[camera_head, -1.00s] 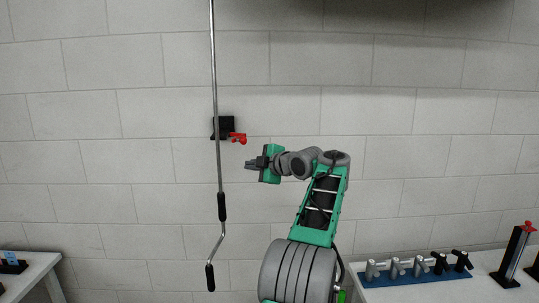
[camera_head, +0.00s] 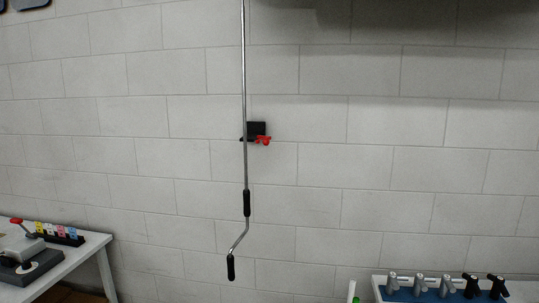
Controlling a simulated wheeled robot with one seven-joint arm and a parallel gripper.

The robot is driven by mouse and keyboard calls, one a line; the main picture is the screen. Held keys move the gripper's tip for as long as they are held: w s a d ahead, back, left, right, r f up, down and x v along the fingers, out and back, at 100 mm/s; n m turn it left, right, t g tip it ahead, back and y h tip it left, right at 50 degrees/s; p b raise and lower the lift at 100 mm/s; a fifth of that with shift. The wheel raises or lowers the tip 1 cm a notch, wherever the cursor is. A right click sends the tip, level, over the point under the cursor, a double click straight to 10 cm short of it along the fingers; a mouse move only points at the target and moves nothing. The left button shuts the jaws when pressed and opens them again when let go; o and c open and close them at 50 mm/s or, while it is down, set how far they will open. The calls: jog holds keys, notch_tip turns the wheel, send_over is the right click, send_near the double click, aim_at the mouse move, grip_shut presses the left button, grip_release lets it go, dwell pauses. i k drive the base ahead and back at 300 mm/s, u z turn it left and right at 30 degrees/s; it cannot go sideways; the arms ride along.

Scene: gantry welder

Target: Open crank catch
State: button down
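The crank catch is a small black wall bracket (camera_head: 257,129) with a red lever (camera_head: 263,141) at its lower right. The crank (camera_head: 245,90) is a long thin metal rod that hangs upright in front of the bracket's left part. Its lower end bends to the left and has two black grips, an upper one (camera_head: 247,203) and a lower one (camera_head: 231,267). Whether the catch is latched around the rod is too small to tell. My gripper and arm are not in view now.
A white table (camera_head: 75,262) at left holds a red-handled device (camera_head: 28,262) and a row of coloured blocks (camera_head: 60,234). At lower right, a blue mat (camera_head: 400,295) carries several grey and black clamp-like parts (camera_head: 420,284). The wall around the catch is clear.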

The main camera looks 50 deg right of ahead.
aim_at(265, 140)
jog(key=u, duration=0.7)
jog(key=i, duration=0.75)
jog(key=z, duration=0.6)
